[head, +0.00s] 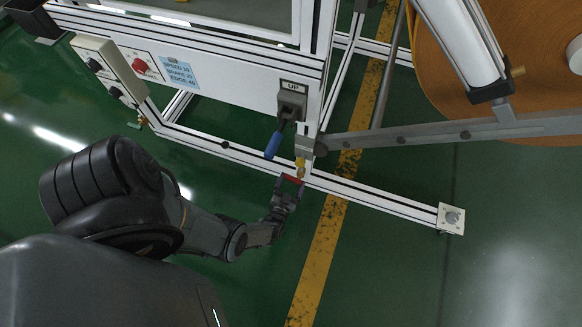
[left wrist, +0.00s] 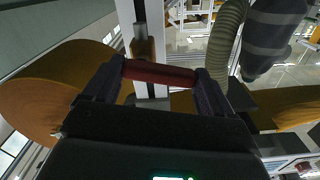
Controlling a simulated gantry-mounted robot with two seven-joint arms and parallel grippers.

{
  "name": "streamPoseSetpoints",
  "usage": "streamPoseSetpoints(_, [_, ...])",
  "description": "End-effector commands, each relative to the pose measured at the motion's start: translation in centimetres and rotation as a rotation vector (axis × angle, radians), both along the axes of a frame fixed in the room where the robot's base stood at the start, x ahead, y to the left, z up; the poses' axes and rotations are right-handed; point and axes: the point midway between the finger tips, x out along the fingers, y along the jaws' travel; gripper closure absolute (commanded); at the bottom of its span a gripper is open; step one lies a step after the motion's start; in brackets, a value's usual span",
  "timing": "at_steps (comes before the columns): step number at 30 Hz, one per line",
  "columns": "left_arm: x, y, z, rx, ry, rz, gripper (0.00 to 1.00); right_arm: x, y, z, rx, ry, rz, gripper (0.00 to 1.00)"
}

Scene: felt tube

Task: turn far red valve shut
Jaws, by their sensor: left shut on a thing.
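The red valve handle (head: 291,179) is a short red bar in front of a brass valve body (head: 300,166) on the white frame post. My left gripper (head: 287,186) is shut on the red handle, with one finger at each end of it. In the left wrist view, the red handle (left wrist: 160,74) lies crosswise between the two fingers of my left gripper (left wrist: 158,80). The brass valve body (left wrist: 143,48) shows just beyond it, against the white post. My right gripper is in neither view.
A blue-handled lever (head: 273,145) hangs beside the valve under an "UP" label. A control box (head: 108,68) with knobs is at the upper left. A grey bar (head: 450,132) runs right from the post. A large orange roll (head: 440,70) stands at the upper right. Green floor is open below.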

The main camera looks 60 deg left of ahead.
Motion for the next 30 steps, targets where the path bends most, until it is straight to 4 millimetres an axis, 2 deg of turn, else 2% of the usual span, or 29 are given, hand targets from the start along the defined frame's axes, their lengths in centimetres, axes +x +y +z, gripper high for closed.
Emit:
streamPoseSetpoints(12, [-0.02,0.16,-0.52,-0.162,-0.152,0.001,0.45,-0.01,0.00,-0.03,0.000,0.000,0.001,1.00])
streamPoseSetpoints(29, [0.00,0.12,-0.59,-0.193,-0.183,0.001,0.45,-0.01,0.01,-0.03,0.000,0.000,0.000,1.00])
streamPoseSetpoints(30, [0.00,0.12,-0.59,-0.193,-0.183,0.001,0.12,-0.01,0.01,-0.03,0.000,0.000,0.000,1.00])
